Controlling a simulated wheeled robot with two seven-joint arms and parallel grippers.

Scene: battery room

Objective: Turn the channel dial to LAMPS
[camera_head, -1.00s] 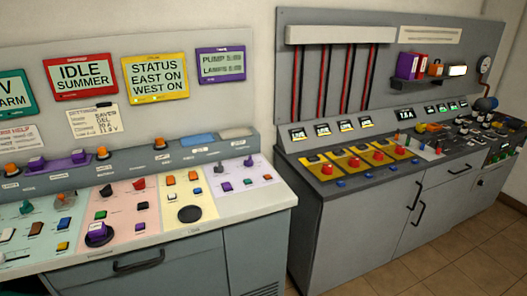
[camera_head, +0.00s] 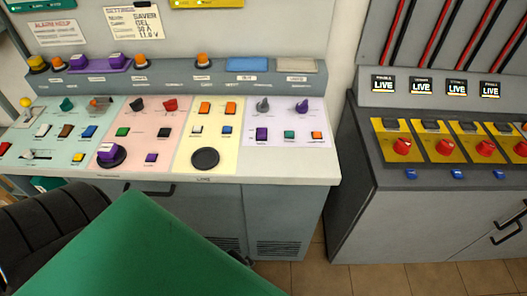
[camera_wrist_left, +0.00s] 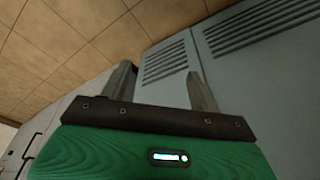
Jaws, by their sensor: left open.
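Two dials stand on the lilac section (camera_head: 285,160) at the right end of the console in the head view: a grey dial (camera_head: 263,104) and a purple dial (camera_head: 301,106). Their captions are too small to read, so I cannot tell which is the channel dial or where it points. My left gripper (camera_wrist_left: 163,88) is open and empty in the left wrist view, its two fingers apart in front of grey cabinet fronts. Its fingertips do not show in the head view. My right gripper is not in view.
Other sections hold a dark knob (camera_head: 137,104), a red knob (camera_head: 170,104) and a round black pad (camera_head: 205,158). A second console with red knobs (camera_head: 402,146) stands to the right across a floor gap (camera_head: 310,262). A large green shape covers the lower left foreground.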

